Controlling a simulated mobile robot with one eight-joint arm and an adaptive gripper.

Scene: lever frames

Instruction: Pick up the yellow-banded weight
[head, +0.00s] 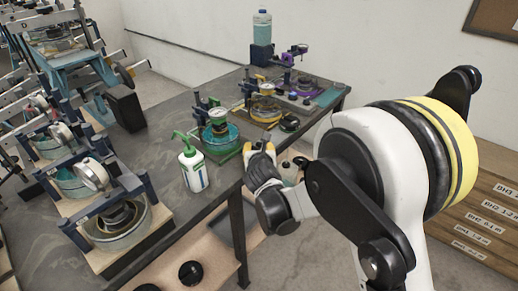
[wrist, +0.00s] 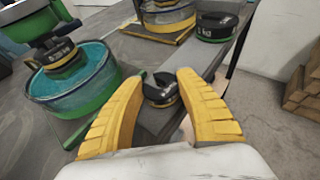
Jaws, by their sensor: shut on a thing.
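My gripper (wrist: 158,76) has its two yellow fingers on either side of a small black slotted weight (wrist: 160,98) in the wrist view. The fingers are shut on it. The weight shows pale marks on its top and a trace of yellow low on its side; its underside is hidden. In the head view my gripper (head: 260,149) is at the table's near right edge, and the held weight cannot be made out there.
A green-banded weight (wrist: 216,27) stands on the table (head: 160,150) ahead. A yellow-framed basin (wrist: 167,18) is beyond my fingers. A white bottle with a green pump (head: 192,172) stands left of my gripper. Right of the table edge is open floor, with wooden boxes (head: 492,190) beyond.

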